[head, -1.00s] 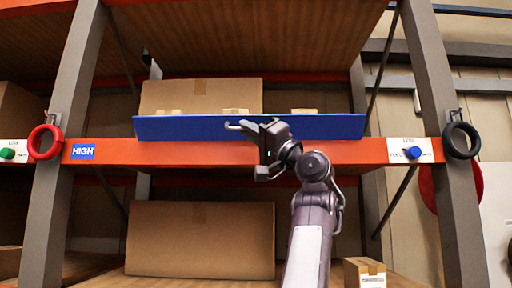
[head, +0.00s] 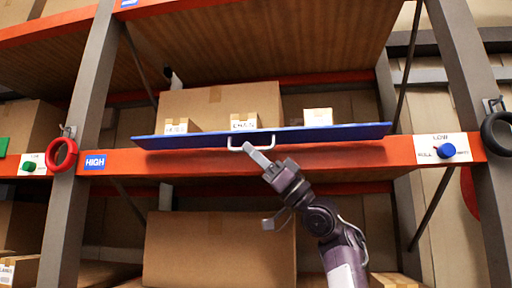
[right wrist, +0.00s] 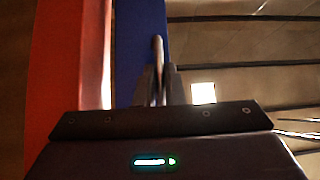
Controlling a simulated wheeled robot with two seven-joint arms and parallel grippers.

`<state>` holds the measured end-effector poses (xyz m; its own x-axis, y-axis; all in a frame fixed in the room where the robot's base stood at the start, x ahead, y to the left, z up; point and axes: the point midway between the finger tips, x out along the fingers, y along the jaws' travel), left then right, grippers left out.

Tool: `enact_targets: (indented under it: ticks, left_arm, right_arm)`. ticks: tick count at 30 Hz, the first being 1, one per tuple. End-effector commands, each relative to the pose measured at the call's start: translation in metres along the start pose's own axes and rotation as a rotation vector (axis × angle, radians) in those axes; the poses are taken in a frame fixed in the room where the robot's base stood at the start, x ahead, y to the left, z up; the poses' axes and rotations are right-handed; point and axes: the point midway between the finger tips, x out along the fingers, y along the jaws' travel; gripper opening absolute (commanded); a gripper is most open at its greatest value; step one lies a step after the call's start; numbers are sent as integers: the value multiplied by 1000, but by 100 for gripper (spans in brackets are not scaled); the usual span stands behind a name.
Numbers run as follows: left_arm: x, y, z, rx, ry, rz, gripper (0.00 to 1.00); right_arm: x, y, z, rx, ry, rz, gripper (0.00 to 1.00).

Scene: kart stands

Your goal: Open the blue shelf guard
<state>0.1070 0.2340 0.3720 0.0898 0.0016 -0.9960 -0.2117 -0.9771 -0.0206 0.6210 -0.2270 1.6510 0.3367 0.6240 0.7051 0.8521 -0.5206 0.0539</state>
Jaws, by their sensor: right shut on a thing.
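The blue shelf guard (head: 330,135) runs along the front of the orange shelf beam. My right gripper (head: 256,154) is shut on the handle. In the right wrist view the blue guard (right wrist: 140,45) stands beside the orange beam, and the fingers (right wrist: 158,88) close around the handle bar. My left gripper is not in view.
Several small cartons (head: 243,120) and a large box (head: 225,100) stand behind the guard. The orange beam (head: 370,153) runs below it between grey uprights (head: 85,110). A red ring (head: 61,154) and a black ring (head: 497,134) hang on the uprights.

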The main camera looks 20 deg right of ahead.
Motion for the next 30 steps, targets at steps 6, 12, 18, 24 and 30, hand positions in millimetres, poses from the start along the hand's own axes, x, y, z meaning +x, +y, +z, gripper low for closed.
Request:
enact_targets:
  ticks: [6,12,18,24,30]
  left_arm:
    - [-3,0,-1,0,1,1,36]
    - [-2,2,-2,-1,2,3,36]
    - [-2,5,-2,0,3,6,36]
    - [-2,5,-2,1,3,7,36]
    - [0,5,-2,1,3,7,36]
  right_arm:
    - [-1,0,-1,-14,4,-11,0]
    - [-1,0,0,-14,4,-12,0]
    - [-1,0,0,-14,4,-12,19]
    - [-1,0,0,-14,2,-12,31]
    - [-4,0,1,-14,1,-12,31]
